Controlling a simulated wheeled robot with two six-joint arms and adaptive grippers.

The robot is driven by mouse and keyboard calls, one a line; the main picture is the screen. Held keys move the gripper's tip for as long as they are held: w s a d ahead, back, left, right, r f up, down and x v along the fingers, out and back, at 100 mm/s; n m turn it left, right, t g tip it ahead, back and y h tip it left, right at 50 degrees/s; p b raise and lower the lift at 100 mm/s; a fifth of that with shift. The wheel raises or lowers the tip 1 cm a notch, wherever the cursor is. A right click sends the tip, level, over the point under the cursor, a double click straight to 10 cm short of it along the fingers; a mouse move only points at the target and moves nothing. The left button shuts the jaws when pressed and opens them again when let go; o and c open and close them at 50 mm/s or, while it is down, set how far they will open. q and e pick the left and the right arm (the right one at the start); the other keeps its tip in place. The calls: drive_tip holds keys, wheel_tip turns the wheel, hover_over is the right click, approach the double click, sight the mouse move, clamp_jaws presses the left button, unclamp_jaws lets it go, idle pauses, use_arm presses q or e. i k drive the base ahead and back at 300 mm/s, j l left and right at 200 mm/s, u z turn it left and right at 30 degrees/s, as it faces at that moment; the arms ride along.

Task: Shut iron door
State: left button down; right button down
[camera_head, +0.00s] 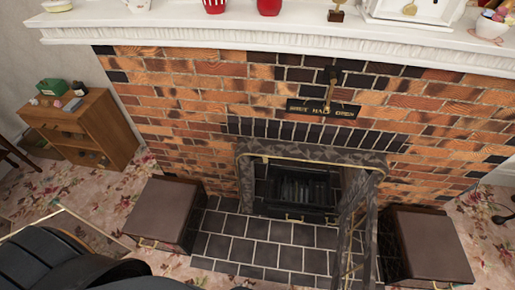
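The iron door (354,232) is dark grey and hinged at the right side of the fireplace opening. It stands swung out toward me, seen almost edge-on over the tiled hearth. The dark iron frame (246,185) surrounds the opening, with a thin brass line along its top. Inside the opening, a black grate (298,190) shows uncovered. Neither gripper's fingers can be seen. A black rounded part of my own body fills the lower left corner.
Dark tiles (250,248) cover the hearth. Brown boxes stand at its left (165,212) and right (428,245). A wooden cabinet (85,130) stands at the left wall. A white mantel (280,40) holding ornaments runs above. Floral carpet (85,193) lies at left.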

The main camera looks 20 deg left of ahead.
sight(363, 249)
drive_tip(key=i, duration=0.2)
drive_tip(key=k+l, duration=0.2)
drive_tip(key=k, duration=0.3)
drive_tip(key=l+u, duration=0.15)
drive_tip(key=l, duration=0.3)
drive_tip(key=l+u, duration=0.1)
drive_tip(key=l, duration=0.35)
drive_tip(key=k+l+u, duration=0.15)
drive_tip(key=l, duration=0.25)
drive_tip(key=l+u, duration=0.1)
drive_tip(key=l, duration=0.35)
drive_tip(key=k+l+u, duration=0.15)
drive_tip(key=l, duration=0.25)
drive_tip(key=k+l+u, duration=0.15)
drive_tip(key=l, duration=0.25)
